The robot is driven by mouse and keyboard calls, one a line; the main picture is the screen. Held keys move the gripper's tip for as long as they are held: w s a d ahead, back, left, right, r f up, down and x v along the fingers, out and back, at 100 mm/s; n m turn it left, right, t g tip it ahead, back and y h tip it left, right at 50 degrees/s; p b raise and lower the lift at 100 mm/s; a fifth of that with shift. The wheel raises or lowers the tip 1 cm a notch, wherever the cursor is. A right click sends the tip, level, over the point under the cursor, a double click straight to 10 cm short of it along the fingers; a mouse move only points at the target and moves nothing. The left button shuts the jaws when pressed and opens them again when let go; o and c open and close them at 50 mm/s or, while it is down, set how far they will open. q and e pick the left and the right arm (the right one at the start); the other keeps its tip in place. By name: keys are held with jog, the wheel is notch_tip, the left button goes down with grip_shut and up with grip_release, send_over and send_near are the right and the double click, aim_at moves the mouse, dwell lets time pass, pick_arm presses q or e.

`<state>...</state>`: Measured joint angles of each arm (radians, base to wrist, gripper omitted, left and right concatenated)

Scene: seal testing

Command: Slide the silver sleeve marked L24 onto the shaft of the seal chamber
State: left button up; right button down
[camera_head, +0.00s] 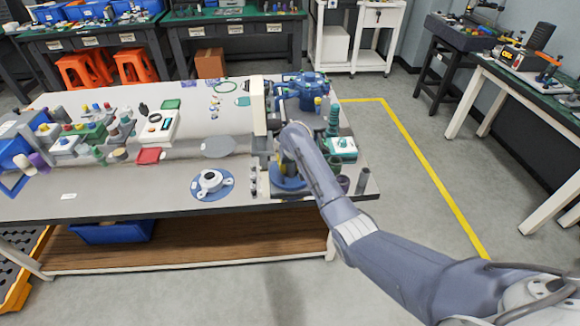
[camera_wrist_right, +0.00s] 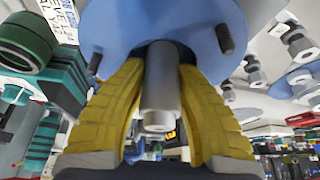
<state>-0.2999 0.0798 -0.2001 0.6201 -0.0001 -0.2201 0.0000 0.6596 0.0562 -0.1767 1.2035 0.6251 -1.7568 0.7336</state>
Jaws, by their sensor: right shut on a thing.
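My right gripper (camera_head: 287,162) is over the blue round base of the seal chamber (camera_head: 288,184) at the table's right end, and my forearm hides part of it. In the right wrist view, the yellow fingers of this gripper (camera_wrist_right: 162,72) close from both sides on a silver cylinder (camera_wrist_right: 160,85), which looks like the sleeve. No L24 mark is legible. A blue flange with dark studs (camera_wrist_right: 170,22) lies close beyond the fingertips. I cannot tell whether the sleeve is around the shaft. My left gripper is not in view.
Small silver parts (camera_head: 254,184) stand in a row left of the chamber. A cream upright block (camera_head: 258,106) and a green-and-white box (camera_head: 342,147) are close to my arm.

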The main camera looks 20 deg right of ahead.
jog(key=c, duration=1)
grip_release()
jog(key=shift+a, duration=0.1)
notch_tip(320, 180, up, 3)
jog(key=shift+f, duration=0.2)
jog(key=shift+r, duration=3.2)
